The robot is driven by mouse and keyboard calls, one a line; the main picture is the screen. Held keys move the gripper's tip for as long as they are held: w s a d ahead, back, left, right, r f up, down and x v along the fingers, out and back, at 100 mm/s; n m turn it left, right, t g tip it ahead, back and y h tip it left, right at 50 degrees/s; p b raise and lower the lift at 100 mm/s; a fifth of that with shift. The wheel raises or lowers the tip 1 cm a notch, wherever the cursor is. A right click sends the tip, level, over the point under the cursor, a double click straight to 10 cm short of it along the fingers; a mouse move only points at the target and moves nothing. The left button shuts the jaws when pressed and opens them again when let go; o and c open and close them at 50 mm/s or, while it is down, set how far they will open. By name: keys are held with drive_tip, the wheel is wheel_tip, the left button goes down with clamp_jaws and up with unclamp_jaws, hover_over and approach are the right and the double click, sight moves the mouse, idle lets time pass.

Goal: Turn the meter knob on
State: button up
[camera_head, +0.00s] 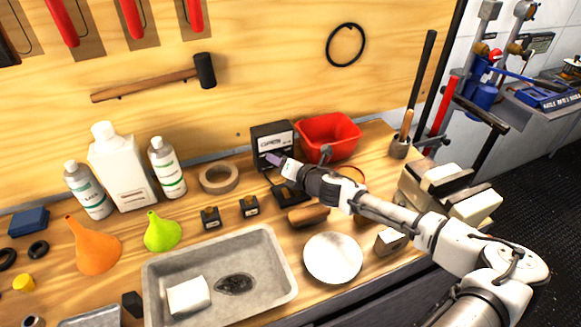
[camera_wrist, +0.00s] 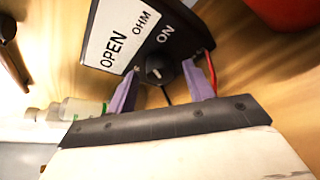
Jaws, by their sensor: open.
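The meter (camera_head: 266,133) is a dark box with a light face, standing at the back of the bench against the wooden panel. In the wrist view its white display (camera_wrist: 116,36) reads OPEN OHM, with the word ON printed on the dark case beside it. The round dark knob (camera_wrist: 154,69) has a pale mark and sits below ON. My gripper (camera_head: 275,160) is at the meter's front. Its purple fingers (camera_wrist: 161,74) are open, one on each side of the knob. I cannot tell whether either finger touches it.
A red bin (camera_head: 330,133) stands right of the meter, and it also shows in the wrist view (camera_wrist: 284,10). A tape roll (camera_head: 219,178) lies to the left. Small black blocks (camera_head: 249,206), a metal tray (camera_head: 268,285) and a white plate (camera_head: 333,258) lie in front.

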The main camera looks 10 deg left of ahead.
drive_tip(key=b+v, duration=0.3)
drive_tip(key=v, duration=1)
drive_tip(key=shift+s+d+b, duration=0.15)
drive_tip(key=shift+d+b, duration=0.1)
drive_tip(key=shift+b, duration=0.15)
